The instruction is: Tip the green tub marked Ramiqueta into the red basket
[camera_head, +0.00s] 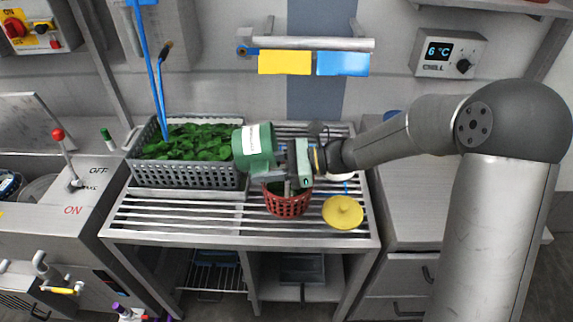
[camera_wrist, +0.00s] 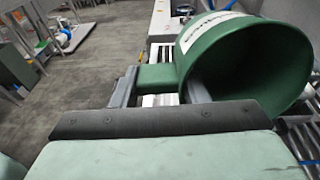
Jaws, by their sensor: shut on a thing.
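The green tub (camera_head: 262,146) with a white label is held above the slatted table, tilted well over onto its side. In the wrist view the tub (camera_wrist: 215,55) shows its wide mouth and a smooth green inside; I see no leaves in the visible part. My gripper (camera_head: 284,166) is shut on the tub's green handle (camera_wrist: 157,77), between the two fingers (camera_wrist: 160,90). The red basket (camera_head: 287,204) stands on the slats just below my gripper, partly hidden by it. Some green shows inside the basket. The label's lettering is too small to read surely.
A grey crate (camera_head: 190,175) of green leaves stands left of the basket, with a blue hose above it. A yellow lid-like disc (camera_head: 343,213) lies right of the basket. A rail with yellow and blue cloths (camera_head: 285,62) is on the wall. The front slats are clear.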

